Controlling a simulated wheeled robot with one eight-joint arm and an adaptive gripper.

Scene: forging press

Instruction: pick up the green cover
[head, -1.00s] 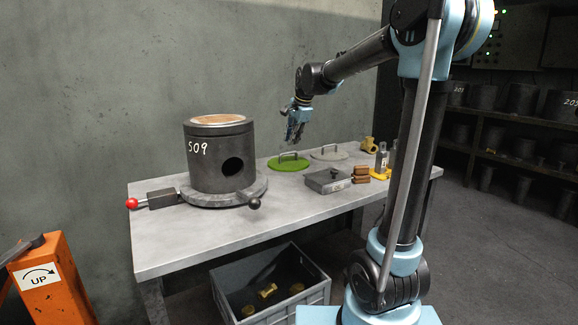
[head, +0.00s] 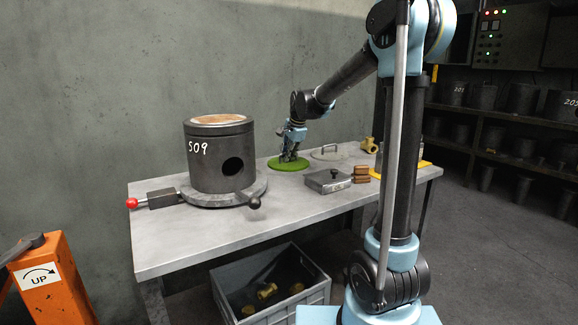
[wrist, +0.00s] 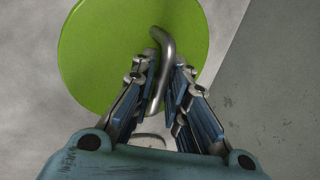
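The green cover (head: 287,165) is a flat round lid lying on the grey workbench, beyond and to the right of the black cylinder. In the wrist view the green disc (wrist: 100,60) carries a bent metal handle (wrist: 166,55). My gripper (head: 289,157) is down over the cover and hides its handle in the head view. In the wrist view my gripper (wrist: 165,92) has its fingers apart, one on each side of the handle. A gap shows beside the handle, so the fingers do not look closed on it.
The black cylinder marked 509 (head: 220,158) stands on the bench (head: 160,243) to the left. A grey lid with a handle (head: 329,154) lies just right of the cover. A dark metal box (head: 327,181) sits in front. A grey crate (head: 230,293) stands below.

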